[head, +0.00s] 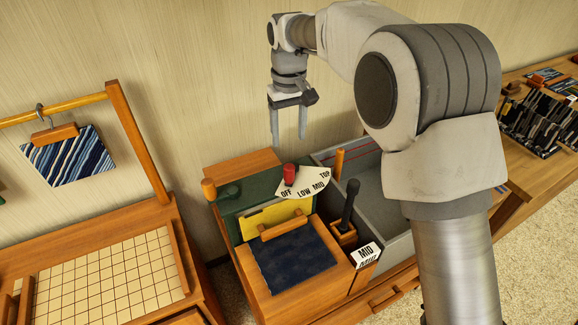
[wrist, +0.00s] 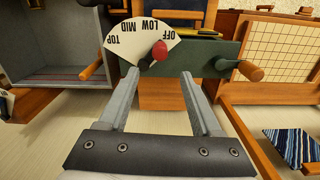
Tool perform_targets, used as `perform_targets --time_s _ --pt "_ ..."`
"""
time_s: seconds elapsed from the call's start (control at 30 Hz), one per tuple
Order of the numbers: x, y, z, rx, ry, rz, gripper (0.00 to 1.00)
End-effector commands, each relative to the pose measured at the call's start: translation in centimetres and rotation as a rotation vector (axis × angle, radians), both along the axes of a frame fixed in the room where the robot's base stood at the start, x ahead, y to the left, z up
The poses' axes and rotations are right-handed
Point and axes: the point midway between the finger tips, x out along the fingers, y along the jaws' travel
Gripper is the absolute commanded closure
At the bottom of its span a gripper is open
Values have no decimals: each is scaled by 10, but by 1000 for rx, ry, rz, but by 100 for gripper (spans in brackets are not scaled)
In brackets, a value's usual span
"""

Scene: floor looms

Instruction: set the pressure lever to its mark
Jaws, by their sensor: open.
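The pressure lever has a red knob (head: 289,173) and stands at a white fan-shaped dial (head: 316,184) marked OFF, LOW, MID and TOP. In the wrist view the red knob (wrist: 159,50) leans toward the OFF end of the dial (wrist: 128,42). A white card (head: 366,255) on the loom's front reads MID. My gripper (head: 289,140) is open and empty, pointing down above the knob. In the wrist view my gripper's fingers (wrist: 158,80) are spread, with the knob showing between and beyond their tips, apart from them.
A black-handled stick (head: 348,205) stands in a wooden block right of the dial. A green panel with a wooden peg (head: 209,188) lies left. A grey bin (head: 375,185) is at right. A gridded board (head: 100,280) and a hanging striped cloth (head: 70,158) are further left.

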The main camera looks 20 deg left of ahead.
Motion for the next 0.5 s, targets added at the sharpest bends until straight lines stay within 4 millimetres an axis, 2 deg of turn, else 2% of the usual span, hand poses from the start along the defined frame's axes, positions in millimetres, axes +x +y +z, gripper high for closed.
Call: perform_targets --time_s 0.03,0.2,0.5 --pt "-1 0 -12 -4 3 0 34" --pt "-1 -1 -50 -4 3 0 34" --pt "0 0 -100 -1 2 0 34"
